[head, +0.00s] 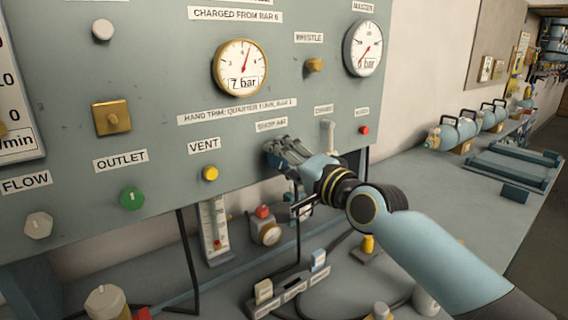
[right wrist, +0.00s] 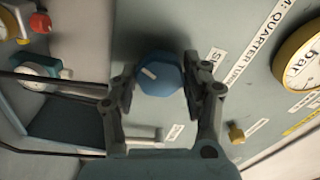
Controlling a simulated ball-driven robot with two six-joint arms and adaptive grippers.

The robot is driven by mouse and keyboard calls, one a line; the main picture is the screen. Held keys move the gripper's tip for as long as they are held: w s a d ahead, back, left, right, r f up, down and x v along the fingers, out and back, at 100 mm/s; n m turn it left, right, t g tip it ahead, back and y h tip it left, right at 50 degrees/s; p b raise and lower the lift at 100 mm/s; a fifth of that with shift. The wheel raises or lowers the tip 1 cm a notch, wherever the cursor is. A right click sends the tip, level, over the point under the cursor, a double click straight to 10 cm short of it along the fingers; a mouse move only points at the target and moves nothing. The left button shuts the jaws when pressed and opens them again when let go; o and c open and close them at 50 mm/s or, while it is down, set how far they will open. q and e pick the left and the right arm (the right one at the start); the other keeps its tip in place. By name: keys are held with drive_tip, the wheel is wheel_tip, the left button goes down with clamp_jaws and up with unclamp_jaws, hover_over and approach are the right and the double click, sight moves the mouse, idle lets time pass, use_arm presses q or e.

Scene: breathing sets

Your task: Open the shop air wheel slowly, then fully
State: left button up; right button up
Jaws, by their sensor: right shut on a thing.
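The shop air wheel is a blue faceted knob (right wrist: 159,74) with a pale mark on its face, in the middle of the right wrist view. In the head view my right gripper (head: 284,158) is at the panel just below the "SHOP AIR" label (head: 271,125) and hides the wheel. In the right wrist view the fingers of my right gripper (right wrist: 160,85) stand on both sides of the knob, shut on it. My left gripper is not in view.
The grey panel (head: 160,60) carries a 7 bar gauge (head: 240,67), a second gauge (head: 363,48), a yellow vent button (head: 210,173) and a green outlet button (head: 131,198). Below, a flow tube (head: 214,228) and small fittings stand on the bench. Cylinders (head: 455,133) lie at right.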

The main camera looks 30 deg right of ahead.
drive_tip(key=n, duration=0.1)
drive_tip(key=n+b, duration=0.1)
drive_tip(key=n, duration=0.2)
drive_tip(key=shift+f+n+b, duration=0.25)
drive_tip(key=shift+n+b, duration=0.05)
drive_tip(key=shift+b, duration=0.1)
drive_tip(key=n+b, duration=0.2)
drive_tip(key=n, duration=0.3)
drive_tip(key=shift+f+b, duration=0.1)
drive_tip(key=shift+b, duration=0.2)
drive_tip(key=n+b, duration=0.2)
drive_tip(key=n, duration=0.3)
drive_tip(key=shift+d+n+b, duration=0.1)
drive_tip(key=shift+n+b, duration=0.2)
drive_tip(key=shift+n, duration=0.1)
drive_tip(key=n+b, duration=0.2)
drive_tip(key=n, duration=0.3)
drive_tip(key=n+b, duration=0.2)
drive_tip(key=n, duration=0.3)
drive_tip(key=n+b, duration=0.2)
drive_tip(key=n, duration=0.3)
drive_tip(key=shift+d, duration=0.1)
drive_tip(key=n+b, duration=0.1)
drive_tip(key=n, duration=0.4)
drive_tip(key=shift+n+b, duration=0.4)
drive_tip(key=n, duration=0.3)
drive_tip(key=n+b, duration=0.1)
drive_tip(key=shift+r+n, duration=0.25)
drive_tip(key=shift+n, duration=0.15)
